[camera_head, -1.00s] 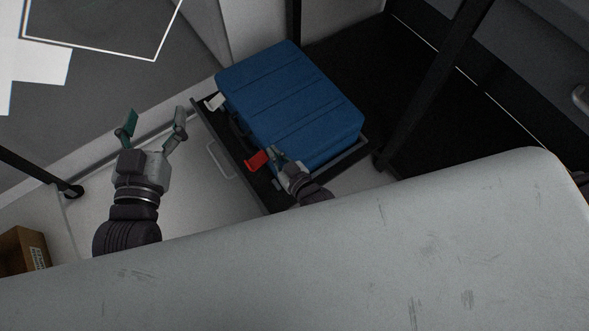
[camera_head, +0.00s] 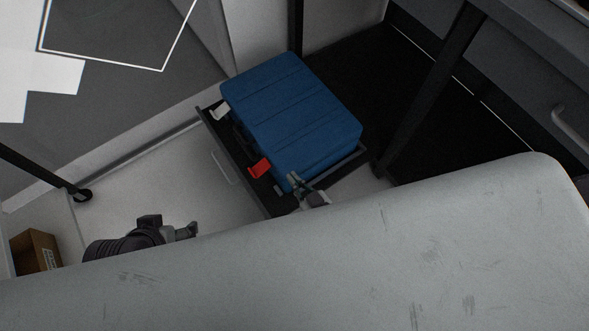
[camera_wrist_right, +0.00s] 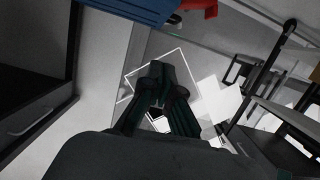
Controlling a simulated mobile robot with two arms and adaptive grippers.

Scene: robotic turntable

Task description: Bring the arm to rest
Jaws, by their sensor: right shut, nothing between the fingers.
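My right gripper (camera_head: 294,181) is by the near edge of the blue suitcase (camera_head: 292,112) in the head view, with its arm partly hidden by my grey body. In the right wrist view its fingers (camera_wrist_right: 158,72) meet with nothing between them. My left gripper (camera_head: 188,231) is low at the left in the head view, pointing right. It is seen side-on and partly hidden by my body, so its opening does not show. No object shows in it.
The suitcase lies in a black tray (camera_head: 232,136) with red (camera_head: 259,168) and white (camera_head: 221,112) pieces beside it. A cardboard box (camera_head: 36,252) is at lower left. A dark post (camera_head: 428,90) stands right of the tray. Pale floor at left is clear.

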